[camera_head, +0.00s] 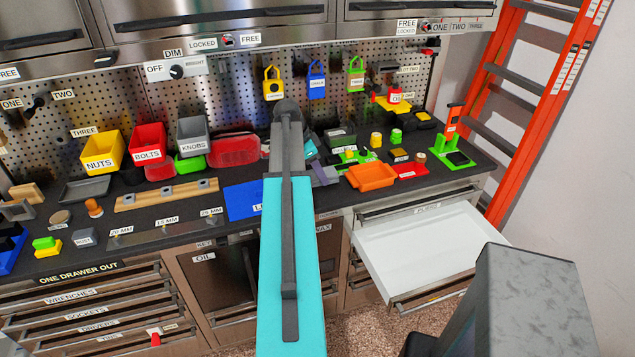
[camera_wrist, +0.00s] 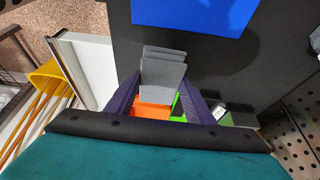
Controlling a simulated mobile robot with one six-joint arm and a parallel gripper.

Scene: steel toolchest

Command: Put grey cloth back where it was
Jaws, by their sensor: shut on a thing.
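The grey cloth (camera_wrist: 163,72) shows in the wrist view as a small folded grey piece, held between the dark purple fingers of my gripper (camera_wrist: 162,92). Its folds stick out past the fingertips. In the head view my teal arm covers the middle, and a grey-purple shape (camera_head: 326,175) beside it, over the worktop, seems to be the cloth and finger ends. A blue mat (camera_head: 241,201) lies on the dark worktop left of my arm, its label partly hidden. It also shows in the wrist view (camera_wrist: 195,12), apart from the cloth. Whether the cloth touches the worktop I cannot tell.
A white drawer (camera_head: 430,245) stands open at the right. An orange tray (camera_head: 371,177) and a red tray (camera_head: 410,170) lie right of my gripper. Yellow, red and grey bins (camera_head: 192,137) stand at the back left. A pegboard (camera_head: 245,100) rises behind.

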